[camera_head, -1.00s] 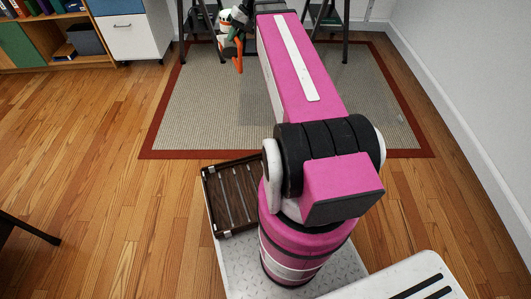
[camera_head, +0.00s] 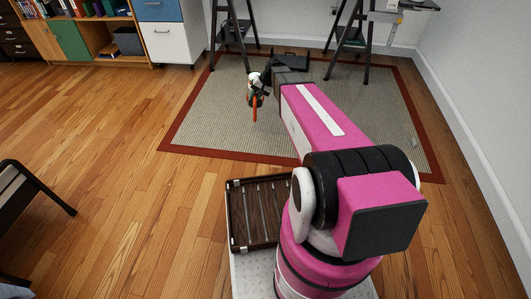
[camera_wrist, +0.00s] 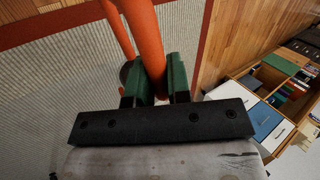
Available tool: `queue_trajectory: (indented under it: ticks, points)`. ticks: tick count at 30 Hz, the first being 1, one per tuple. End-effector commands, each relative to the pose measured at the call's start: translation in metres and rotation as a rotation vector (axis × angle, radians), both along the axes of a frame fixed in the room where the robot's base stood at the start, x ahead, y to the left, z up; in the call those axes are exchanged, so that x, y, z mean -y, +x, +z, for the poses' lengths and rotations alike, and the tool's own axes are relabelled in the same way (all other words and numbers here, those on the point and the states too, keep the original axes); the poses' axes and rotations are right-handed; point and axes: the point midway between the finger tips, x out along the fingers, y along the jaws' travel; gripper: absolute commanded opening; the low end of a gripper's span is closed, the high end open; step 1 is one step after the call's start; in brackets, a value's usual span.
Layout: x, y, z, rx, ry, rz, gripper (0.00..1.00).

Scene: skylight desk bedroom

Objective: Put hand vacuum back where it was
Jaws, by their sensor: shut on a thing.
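The hand vacuum, seen as an orange, slim, curved body (camera_head: 254,107), hangs from my gripper (camera_head: 258,88) over the rug, in front of the trestle legs. In the wrist view the orange hand vacuum (camera_wrist: 150,40) passes between the green fingers of my gripper (camera_wrist: 154,80), which are shut on it. Its far end runs out of the top of that view. Much of its body is hidden by the gripper or out of frame.
A grey rug (camera_head: 215,120) with a red border covers the floor ahead. Black trestle legs (camera_head: 215,35) stand at its far edge. A white drawer cabinet (camera_head: 168,45) and bookshelf are at back left. A chair (camera_head: 25,190) stands at left. Wooden floor between is clear.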

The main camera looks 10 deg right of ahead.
Motion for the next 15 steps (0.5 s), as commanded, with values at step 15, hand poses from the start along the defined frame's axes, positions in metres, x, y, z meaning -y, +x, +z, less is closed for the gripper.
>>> queue_trajectory:
  ticks: [15]
  points:
    - [-0.047,0.027,-0.213,-0.003,-0.015,-0.107,0.00]
